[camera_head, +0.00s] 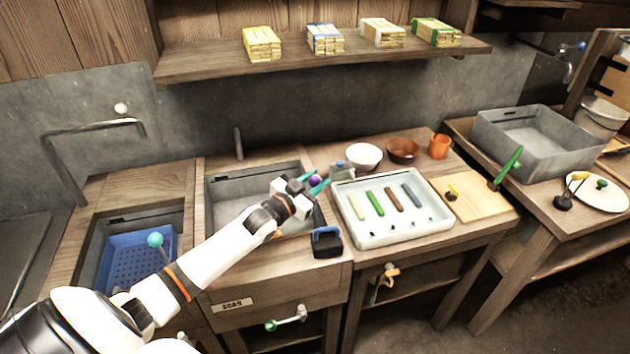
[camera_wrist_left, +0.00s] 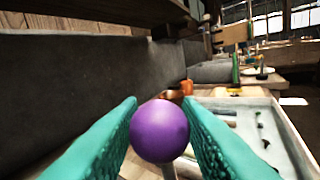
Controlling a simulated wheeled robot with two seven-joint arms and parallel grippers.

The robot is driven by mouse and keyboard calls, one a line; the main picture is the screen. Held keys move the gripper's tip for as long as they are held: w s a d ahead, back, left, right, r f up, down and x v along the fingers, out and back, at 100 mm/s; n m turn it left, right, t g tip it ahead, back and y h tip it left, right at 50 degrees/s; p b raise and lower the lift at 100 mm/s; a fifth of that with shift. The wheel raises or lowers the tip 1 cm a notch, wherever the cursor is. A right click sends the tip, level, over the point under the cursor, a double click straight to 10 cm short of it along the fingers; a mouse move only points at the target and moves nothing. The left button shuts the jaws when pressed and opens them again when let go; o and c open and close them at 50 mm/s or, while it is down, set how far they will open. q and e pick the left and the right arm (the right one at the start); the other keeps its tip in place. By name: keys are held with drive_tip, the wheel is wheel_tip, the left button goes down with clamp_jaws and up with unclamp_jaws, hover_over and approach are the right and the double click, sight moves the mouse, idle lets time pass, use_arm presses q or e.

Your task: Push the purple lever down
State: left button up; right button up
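The purple lever shows as a round purple knob (camera_head: 315,180) above the right side of the grey sink basin. It also fills the middle of the left wrist view (camera_wrist_left: 159,130), with a thin pale stem below it. My left gripper (camera_head: 313,184) reaches in from the left, its two teal fingers one on each side of the knob. In the left wrist view both fingers appear to meet the knob's sides, near the fingertips. Most of the stem and its base are hidden in the head view. My right gripper is not in view.
A white tray (camera_head: 372,238) with several coloured bars lies right of the gripper. A black block with a blue handle (camera_head: 326,243) stands close in front. A blue basket (camera_head: 133,260) and a teal-knobbed lever (camera_head: 155,240) are at left. A shelf (camera_head: 200,66) runs above.

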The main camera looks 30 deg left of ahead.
use_arm(q)
clamp_jaws()
wheel_tip(320, 180, down, 5)
drive_tip(key=b, duration=0.2)
drive_tip(key=shift+s+r+b, duration=0.1)
drive_tip(key=shift+r+b, duration=0.1)
drive_tip(key=shift+b, duration=0.15)
drive_tip(key=shift+o, duration=1.5)
unclamp_jaws()
drive_tip(key=shift+f, duration=0.1)
drive_tip(key=shift+o, duration=1)
drive_tip(key=s, duration=0.4)
drive_tip(key=s+a, duration=0.1)
drive_tip(key=s, duration=0.3)
drive_tip(key=s+b, duration=0.1)
drive_tip(key=s, duration=0.2)
drive_tip(key=shift+s+a, duration=0.2)
drive_tip(key=shift+s, duration=0.2)
